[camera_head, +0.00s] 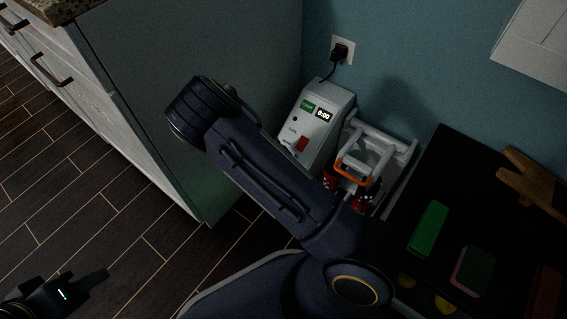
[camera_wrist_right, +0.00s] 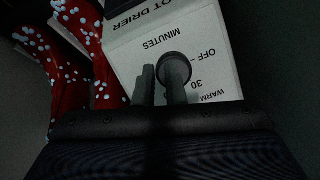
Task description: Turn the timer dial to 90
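The boot dryer (camera_head: 333,108) is a white unit by the wall. The dark round timer dial (camera_wrist_right: 174,58) is on this panel. My right gripper (camera_wrist_right: 162,78) is at the dial, fingers slightly apart: one beside it, one overlapping it. I cannot tell whether they touch it. The dial's pointer and the 90 mark are not visible. My left gripper (camera_head: 85,284) is low at the left, over the floor.
Red spotted boots (camera_wrist_right: 72,75) stand beside the panel. An orange-marked rack (camera_head: 372,150) is right of the dryer. A dark table (camera_head: 440,175) holds a green block (camera_head: 429,228) and a sponge (camera_head: 473,270). A cabinet (camera_head: 200,60) stands left. My right arm covers much of the middle.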

